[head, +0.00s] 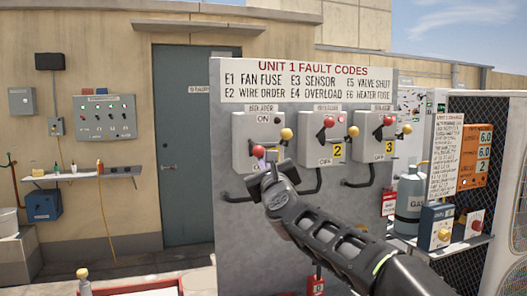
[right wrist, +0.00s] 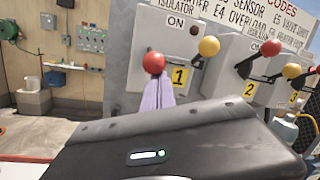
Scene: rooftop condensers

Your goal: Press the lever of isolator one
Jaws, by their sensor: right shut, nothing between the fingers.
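Isolator one (head: 243,130) is the leftmost grey box on the panel, with an ON mark near its top. Its lever has a red ball knob (head: 257,151), hanging lower than the red knobs on the other two boxes; a yellow knob (head: 286,134) sits at its right. My right gripper (head: 266,158) is shut and empty, right in front of this box. In the right wrist view its lavender fingers (right wrist: 157,94) end just under the red knob (right wrist: 154,62), beside the yellow "1" label (right wrist: 179,77). I cannot tell whether they touch the knob. My left gripper is not in view.
Isolators two (head: 327,141) and three (head: 378,140) stand close to the right, with their own red and yellow knobs. A fault code sign (head: 310,81) is above. A gas bottle (head: 410,198) and a condenser (head: 503,130) are farther right. A door (head: 183,140) is at left.

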